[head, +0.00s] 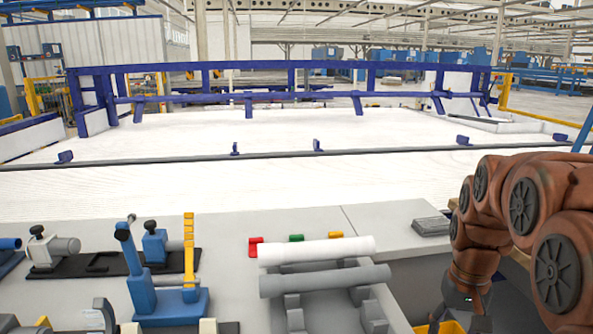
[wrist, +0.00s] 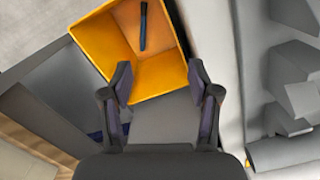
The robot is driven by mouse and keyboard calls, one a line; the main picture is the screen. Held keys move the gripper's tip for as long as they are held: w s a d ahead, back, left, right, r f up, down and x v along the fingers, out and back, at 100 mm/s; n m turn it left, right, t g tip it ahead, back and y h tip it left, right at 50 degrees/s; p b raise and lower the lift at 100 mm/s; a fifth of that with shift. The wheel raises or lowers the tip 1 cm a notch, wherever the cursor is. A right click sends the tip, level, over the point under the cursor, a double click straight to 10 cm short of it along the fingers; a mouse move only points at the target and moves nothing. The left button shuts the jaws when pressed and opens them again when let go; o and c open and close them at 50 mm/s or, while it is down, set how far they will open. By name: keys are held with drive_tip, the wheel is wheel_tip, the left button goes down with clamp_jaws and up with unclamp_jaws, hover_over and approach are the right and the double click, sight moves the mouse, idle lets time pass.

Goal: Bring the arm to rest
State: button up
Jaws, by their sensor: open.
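My arm is folded down at the right of the head view, with my gripper (head: 460,318) low near the bottom edge. In the wrist view my gripper (wrist: 160,82) has its two fingers apart with nothing between them. A yellow bin (wrist: 118,42) lies beyond the fingertips, and a dark slim object (wrist: 143,26) is inside it. A bit of the bin (head: 452,327) also shows beside the gripper in the head view. A white pipe (head: 318,250) and a grey pipe (head: 325,280) lie parallel on a grey rack (head: 338,304), away to the left of my gripper.
A blue clamp-like fixture (head: 160,300) with a yellow upright stands on the grey table at left. Red, green and yellow small blocks (head: 296,238) sit behind the pipes. A grey flat block (head: 431,227) lies near the table's right edge. A blue-framed conveyor lies beyond.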

drive_tip(key=s+a+r+n+p, duration=0.1)
drive_tip(key=s+a+r+p, duration=0.2)
drive_tip(key=s+r+p, duration=0.2)
drive_tip(key=s+a+r+n+p, duration=0.1)
drive_tip(key=s+a+r+p, duration=0.3)
drive_tip(key=s, duration=0.5)
drive_tip(key=s+a+r+g+p, duration=0.1)
drive_tip(key=s+a+r+p, duration=0.3)
drive_tip(key=s+p, duration=0.3)
drive_tip(key=shift+s+r+n+p, duration=0.35)
drive_tip(key=shift+r+n+p, duration=0.1)
drive_tip(key=shift+r, duration=0.4)
